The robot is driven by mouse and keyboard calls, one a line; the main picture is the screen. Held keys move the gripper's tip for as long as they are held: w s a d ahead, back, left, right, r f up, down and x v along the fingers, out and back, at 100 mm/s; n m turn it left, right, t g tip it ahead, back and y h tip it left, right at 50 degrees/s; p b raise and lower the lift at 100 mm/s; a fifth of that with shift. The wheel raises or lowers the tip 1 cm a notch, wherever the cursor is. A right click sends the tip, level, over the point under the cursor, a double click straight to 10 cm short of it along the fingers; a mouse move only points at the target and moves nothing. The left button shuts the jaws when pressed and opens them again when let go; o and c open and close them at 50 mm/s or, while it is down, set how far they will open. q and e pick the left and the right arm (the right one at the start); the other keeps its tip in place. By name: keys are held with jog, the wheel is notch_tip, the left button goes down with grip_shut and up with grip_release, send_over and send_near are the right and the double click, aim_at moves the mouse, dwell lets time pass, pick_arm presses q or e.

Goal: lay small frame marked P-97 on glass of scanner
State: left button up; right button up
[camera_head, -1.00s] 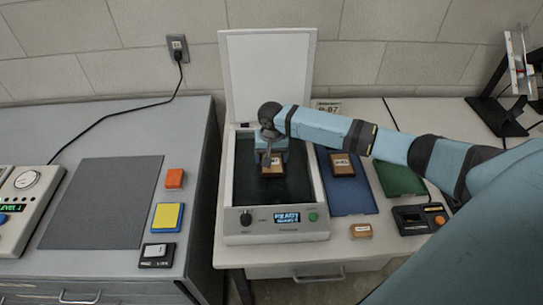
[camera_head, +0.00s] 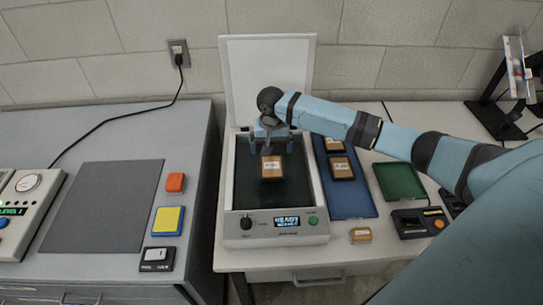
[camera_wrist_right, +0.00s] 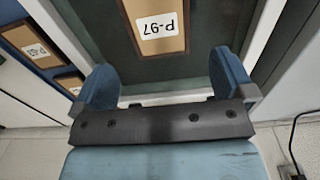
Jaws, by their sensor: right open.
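The small frame marked P-97 (camera_head: 271,168) has a brown wooden border and a white label. It lies on the dark glass (camera_head: 294,190) of the scanner, inside the white rim. In the right wrist view the frame (camera_wrist_right: 150,50) shows its P-97 label upside down, beyond the fingertips. My right gripper (camera_head: 271,144) is open and empty above the glass, just behind the frame. Its two blue fingers (camera_wrist_right: 166,80) stand wide apart in the right wrist view, clear of the frame. The scanner's lid (camera_head: 268,75) stands open, upright. My left gripper is not in view.
A blue tray (camera_head: 350,202) right of the scanner holds two similar frames (camera_head: 342,168). A green tray (camera_head: 400,182), a small orange-brown block (camera_head: 360,235) and a dark device (camera_head: 420,222) lie farther right. A grey mat (camera_head: 103,205) lies on the left bench.

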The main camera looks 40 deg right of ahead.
aim_at(272, 163)
notch_tip(272, 163, up, 6)
jog(key=shift+s, duration=0.1)
dwell(0.7)
